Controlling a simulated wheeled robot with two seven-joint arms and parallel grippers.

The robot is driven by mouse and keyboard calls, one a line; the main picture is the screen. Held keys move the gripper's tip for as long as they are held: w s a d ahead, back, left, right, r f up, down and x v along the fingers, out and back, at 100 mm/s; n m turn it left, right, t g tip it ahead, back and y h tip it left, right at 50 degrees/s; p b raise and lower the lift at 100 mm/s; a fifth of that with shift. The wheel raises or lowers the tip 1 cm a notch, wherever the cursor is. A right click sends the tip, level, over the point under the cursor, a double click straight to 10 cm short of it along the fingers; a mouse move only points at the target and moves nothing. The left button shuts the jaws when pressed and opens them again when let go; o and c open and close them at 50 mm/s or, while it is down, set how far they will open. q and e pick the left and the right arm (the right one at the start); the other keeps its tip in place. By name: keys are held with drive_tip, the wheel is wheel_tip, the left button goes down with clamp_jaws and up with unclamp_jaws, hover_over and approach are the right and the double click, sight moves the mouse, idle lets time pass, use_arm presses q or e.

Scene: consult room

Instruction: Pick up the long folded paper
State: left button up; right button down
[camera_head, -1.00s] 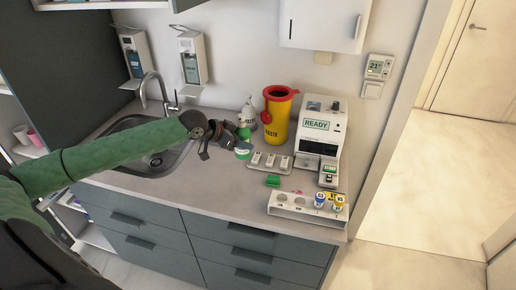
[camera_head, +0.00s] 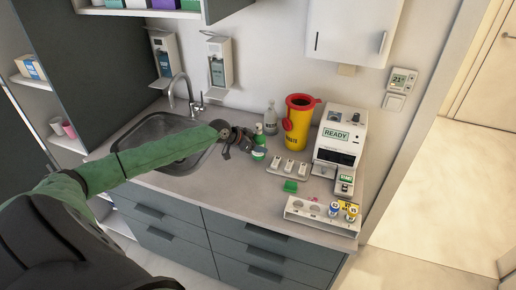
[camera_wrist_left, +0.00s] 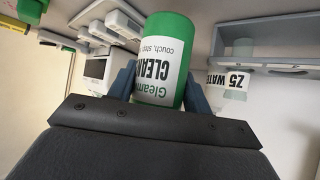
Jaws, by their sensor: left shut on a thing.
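I see no long folded paper in either view. My left gripper (camera_head: 247,148) is over the counter, just right of the sink. It is shut on a green and white bottle (camera_head: 259,142) with a cleaner label. In the left wrist view this bottle (camera_wrist_left: 165,60) sits between the two fingers, and its label reads upside down. I cannot tell whether the bottle touches the counter. My right gripper is not in view.
A sink (camera_head: 165,145) lies to the left. A spray bottle (camera_head: 271,119), a yellow sharps bin (camera_head: 297,128) and a white analyser (camera_head: 338,155) stand behind and right.

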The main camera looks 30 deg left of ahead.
use_arm(q)
drive_tip(key=shift+s+f+p, duration=0.1)
drive_tip(key=shift+f+p, duration=0.6)
drive_tip(key=shift+f, duration=0.5)
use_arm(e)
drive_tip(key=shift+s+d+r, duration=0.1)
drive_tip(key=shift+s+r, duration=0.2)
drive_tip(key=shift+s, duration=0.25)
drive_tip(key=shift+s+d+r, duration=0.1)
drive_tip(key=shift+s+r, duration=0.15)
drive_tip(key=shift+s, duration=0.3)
use_arm(q)
drive_tip(key=shift+f, duration=0.15)
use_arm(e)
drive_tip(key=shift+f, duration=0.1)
use_arm(q)
drive_tip(key=o, duration=1.2)
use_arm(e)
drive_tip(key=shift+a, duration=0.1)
